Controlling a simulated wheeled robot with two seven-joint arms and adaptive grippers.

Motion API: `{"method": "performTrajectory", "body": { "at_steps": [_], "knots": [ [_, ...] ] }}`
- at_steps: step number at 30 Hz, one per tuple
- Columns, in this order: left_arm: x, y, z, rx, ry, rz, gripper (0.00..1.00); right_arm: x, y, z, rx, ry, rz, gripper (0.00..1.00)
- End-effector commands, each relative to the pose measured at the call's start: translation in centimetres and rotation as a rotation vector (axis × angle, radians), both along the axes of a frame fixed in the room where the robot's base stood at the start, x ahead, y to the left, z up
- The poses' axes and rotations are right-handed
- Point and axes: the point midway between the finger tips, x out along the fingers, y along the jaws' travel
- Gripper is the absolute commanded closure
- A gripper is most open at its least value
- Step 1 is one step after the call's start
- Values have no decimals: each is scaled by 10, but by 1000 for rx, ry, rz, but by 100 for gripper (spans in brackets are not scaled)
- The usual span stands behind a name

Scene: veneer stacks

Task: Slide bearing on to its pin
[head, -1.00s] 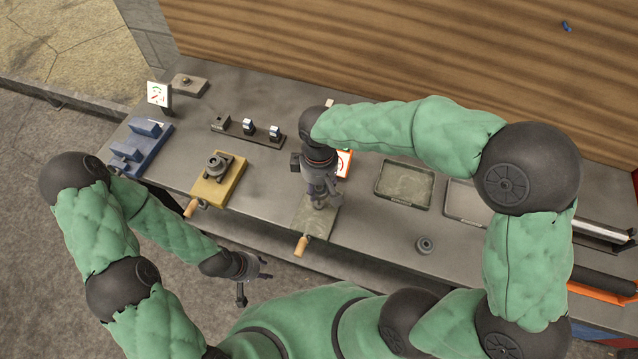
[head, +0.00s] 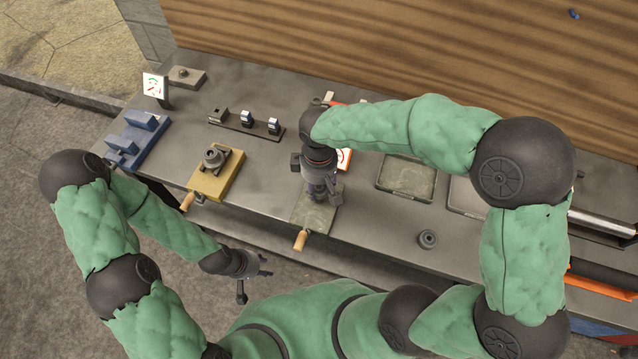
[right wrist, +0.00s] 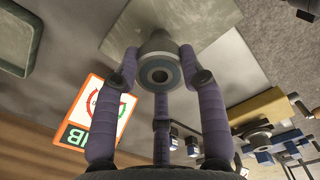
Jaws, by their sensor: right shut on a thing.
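My right gripper (head: 322,192) points down over the grey-green plate with a wooden handle (head: 313,214). In the right wrist view its fingers (right wrist: 160,78) are closed around a grey round bearing (right wrist: 158,44) with a dark bore, close above or on the plate (right wrist: 205,22). In the head view the gripper hides the bearing. Whether a pin is inside the bore or the bearing touches the plate, I cannot tell. My left gripper (head: 250,278) hangs empty in front of the table edge, its fingers spread.
A yellow block (head: 228,178) carries a dark round part (head: 214,157). A loose dark ring (head: 428,239) lies to the right. A blue fixture (head: 137,140), a dark rail (head: 246,125), a shallow tray (head: 405,181) and an orange-framed sign (right wrist: 102,112) stand around. Clear tabletop lies between tray and ring.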

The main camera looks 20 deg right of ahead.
Motion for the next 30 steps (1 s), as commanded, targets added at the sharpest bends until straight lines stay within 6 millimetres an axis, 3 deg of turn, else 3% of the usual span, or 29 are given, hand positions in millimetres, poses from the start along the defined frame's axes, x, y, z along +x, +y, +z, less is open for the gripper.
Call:
{"method": "performTrajectory", "body": {
  "at_steps": [30],
  "knots": [
    [0,0,-4,0,0,0,60,0,0,-9,0,0,0,94]
  ]
}}
